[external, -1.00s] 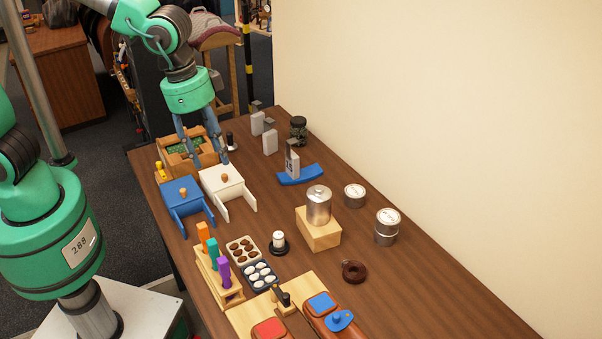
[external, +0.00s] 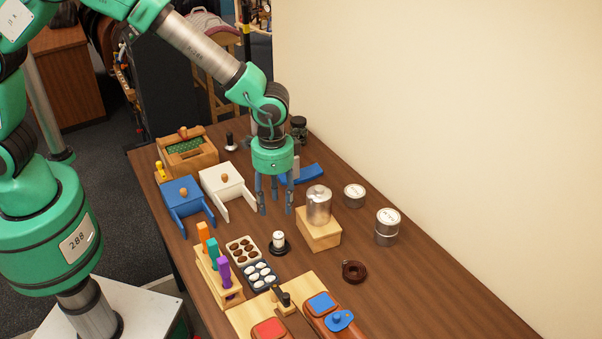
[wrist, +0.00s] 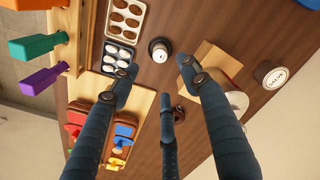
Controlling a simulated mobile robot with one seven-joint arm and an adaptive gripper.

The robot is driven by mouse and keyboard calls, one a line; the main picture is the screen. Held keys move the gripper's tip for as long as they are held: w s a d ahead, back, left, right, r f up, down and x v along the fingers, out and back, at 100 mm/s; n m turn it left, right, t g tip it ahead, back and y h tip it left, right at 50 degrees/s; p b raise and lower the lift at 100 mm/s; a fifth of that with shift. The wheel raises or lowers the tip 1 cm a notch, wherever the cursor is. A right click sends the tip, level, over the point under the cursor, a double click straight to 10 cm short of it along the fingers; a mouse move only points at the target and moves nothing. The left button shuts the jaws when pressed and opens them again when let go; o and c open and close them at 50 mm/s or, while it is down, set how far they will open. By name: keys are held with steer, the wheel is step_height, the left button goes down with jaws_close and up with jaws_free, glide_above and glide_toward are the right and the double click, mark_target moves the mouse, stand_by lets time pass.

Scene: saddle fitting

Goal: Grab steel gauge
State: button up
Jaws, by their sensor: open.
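I cannot tell for sure which thing is the steel gauge. A silver metal cylinder with a small knob (external: 318,205) stands upright on a wooden block (external: 320,236); part of it shows in the wrist view (wrist: 237,99). A grey upright piece (external: 296,168) by the blue curved base (external: 309,174) is mostly hidden behind my gripper. My gripper (external: 275,207) points down over the table, left of the silver cylinder and apart from it. Its three dark fingers (wrist: 160,82) are open and empty in the wrist view.
A white box (external: 222,181) and a blue box (external: 182,194) stand left of my gripper. A black-based white piece (external: 279,243), two trays and a tool rack (external: 222,272) are nearer. Round tins (external: 387,226) stand at right.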

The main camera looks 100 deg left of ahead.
mark_target(279, 234)
stand_by(0.3)
step_height(279, 234, down, 8)
steer(key=shift+r, duration=0.15)
steer(key=shift+f, duration=0.45)
steer(key=shift+f+b, duration=0.1)
steer(key=shift+b, duration=0.2)
steer(key=shift+w+d+f, duration=0.1)
steer(key=shift+w+f, duration=0.05)
steer(key=shift+f, duration=1.1)
steer(key=shift+w+f, duration=0.1)
steer(key=shift+f, duration=1.15)
jaws_close()
steer(key=shift+r, duration=0.1)
steer(key=shift+r, duration=4.95)
